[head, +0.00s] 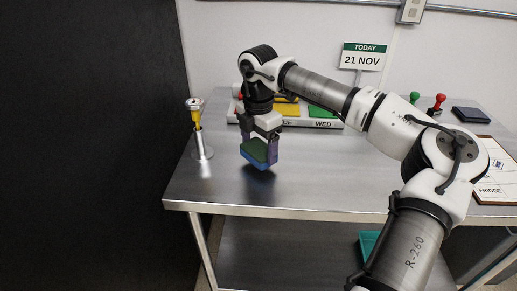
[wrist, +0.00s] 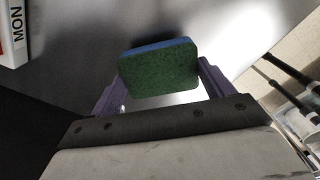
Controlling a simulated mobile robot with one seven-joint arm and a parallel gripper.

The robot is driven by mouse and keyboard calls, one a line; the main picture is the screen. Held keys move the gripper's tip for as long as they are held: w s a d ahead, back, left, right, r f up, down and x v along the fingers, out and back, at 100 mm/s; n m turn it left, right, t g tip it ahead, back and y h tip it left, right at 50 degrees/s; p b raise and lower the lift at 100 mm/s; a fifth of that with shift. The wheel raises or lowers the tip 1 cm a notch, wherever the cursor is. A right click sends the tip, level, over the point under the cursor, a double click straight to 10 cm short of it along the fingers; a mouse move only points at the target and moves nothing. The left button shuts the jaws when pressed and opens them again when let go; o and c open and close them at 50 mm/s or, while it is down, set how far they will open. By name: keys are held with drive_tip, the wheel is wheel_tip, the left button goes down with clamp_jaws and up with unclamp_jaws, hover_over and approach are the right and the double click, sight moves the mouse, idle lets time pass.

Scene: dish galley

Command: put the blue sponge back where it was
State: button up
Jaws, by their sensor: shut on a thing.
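The blue sponge (head: 258,166) has a green scouring side and is held low over the front left of the steel table. I cannot tell whether its lower edge touches the table. My gripper (head: 260,150) points down and is shut on it, with purple fingers on either side. In the wrist view the sponge (wrist: 160,68) shows its green face and a blue edge between the fingers (wrist: 163,82). The spot where it was before is not marked in any view I can make out.
A metal stand (head: 202,150) with a yellow-necked item is close on the left. A date sign (head: 362,57), stamps (head: 436,104), dark pad (head: 471,115) and clipboard (head: 497,188) are further right. The front middle is clear.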

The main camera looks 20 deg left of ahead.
sight(258, 149)
drive_tip(key=shift+f, duration=1.05)
drive_tip(key=shift+f, duration=0.25)
drive_tip(key=o, duration=0.9)
drive_tip(key=shift+r, duration=0.1)
wheel_tip(258, 149, up, 12)
drive_tip(key=b, duration=0.1)
drive_tip(key=shift+r, duration=0.15)
